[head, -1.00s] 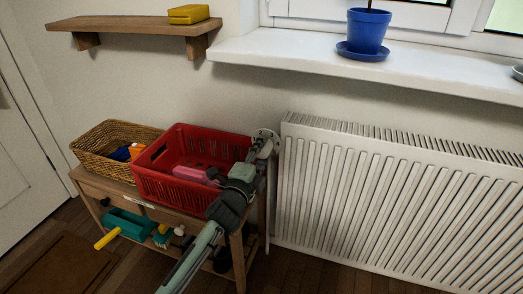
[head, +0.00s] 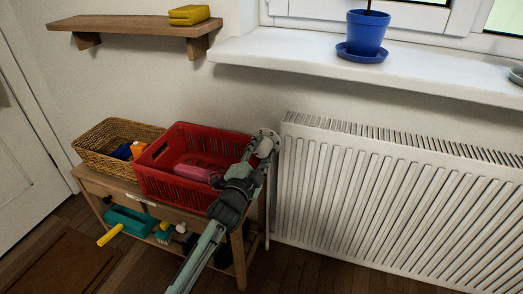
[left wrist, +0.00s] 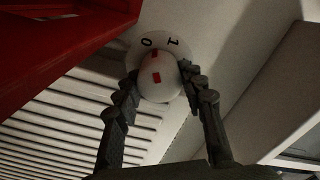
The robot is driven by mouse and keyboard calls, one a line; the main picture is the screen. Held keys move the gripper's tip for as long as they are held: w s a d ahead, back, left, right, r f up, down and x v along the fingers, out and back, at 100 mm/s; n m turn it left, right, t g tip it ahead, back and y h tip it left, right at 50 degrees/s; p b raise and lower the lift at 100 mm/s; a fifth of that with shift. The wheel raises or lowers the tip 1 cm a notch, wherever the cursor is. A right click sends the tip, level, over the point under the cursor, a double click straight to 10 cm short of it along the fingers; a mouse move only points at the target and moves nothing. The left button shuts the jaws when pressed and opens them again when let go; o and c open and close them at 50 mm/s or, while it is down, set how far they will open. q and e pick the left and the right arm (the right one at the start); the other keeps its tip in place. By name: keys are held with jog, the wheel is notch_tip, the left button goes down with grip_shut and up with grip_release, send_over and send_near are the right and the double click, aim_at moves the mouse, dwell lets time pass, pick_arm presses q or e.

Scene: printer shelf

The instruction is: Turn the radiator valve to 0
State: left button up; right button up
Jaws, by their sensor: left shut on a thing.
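The radiator valve is a rounded white knob (left wrist: 160,84) with red marks on it, in front of a pale dial with the black figures 0 and 1. The red marks line up just below and slightly right of the 0, with the 1 further right. My left gripper (left wrist: 160,72) has its dark fingers on both sides of the knob and is shut on it. In the head view, my left gripper (head: 262,152) is at the valve (head: 266,134), beside the radiator's upper left corner, and partly hides it. My right gripper is out of view.
The white ribbed radiator (head: 390,200) is just right of the valve. A red crate (head: 165,185) with a pink item stands close to its left on a wooden cart, beside a wicker basket (head: 95,155). A windowsill (head: 280,58) with a blue pot (head: 366,32) juts out above.

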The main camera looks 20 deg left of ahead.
pick_arm(q)
jog(key=o, duration=1.2)
jog(key=shift+c, duration=0.2)
jog(key=s, duration=1.2)
jog(key=shift+a, duration=0.2)
